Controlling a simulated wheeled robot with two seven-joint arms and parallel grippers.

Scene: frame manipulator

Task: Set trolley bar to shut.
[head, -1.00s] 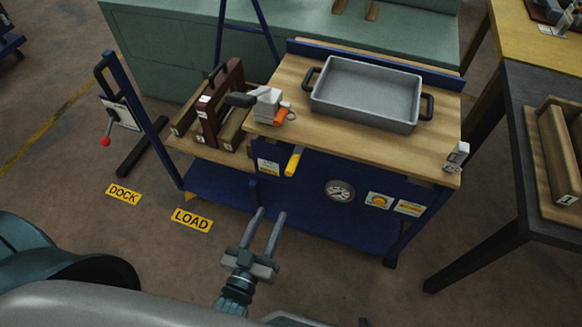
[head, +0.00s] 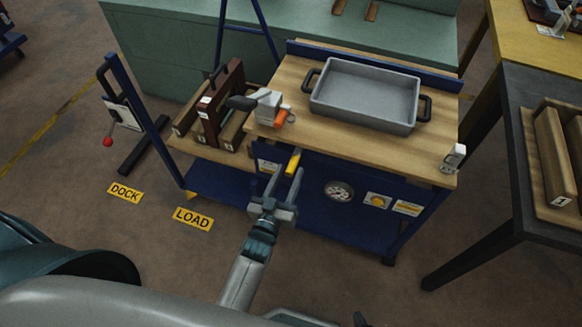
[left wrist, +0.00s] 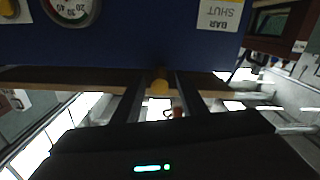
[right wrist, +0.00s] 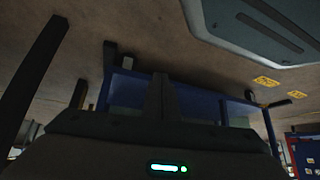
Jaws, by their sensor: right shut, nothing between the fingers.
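The trolley bar is a short yellow handle (head: 293,161) at the front of the blue trolley, under the wooden top's edge. Its rounded yellow end (left wrist: 158,88) shows in the left wrist view. My left gripper (head: 288,171) is open, with its fingers on either side of the bar's lower end; I cannot tell whether they touch it. In the left wrist view a "BAR SHUT" label (left wrist: 218,14) shows upside down on the blue panel. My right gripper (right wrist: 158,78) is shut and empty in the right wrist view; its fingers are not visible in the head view.
A grey tray (head: 365,95) sits on the trolley top. A round gauge (head: 339,192) and labels are on the front panel. A clamp with an orange tip (head: 280,117) stands at the left. A dark table (head: 500,150) is at the right. Floor in front is clear.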

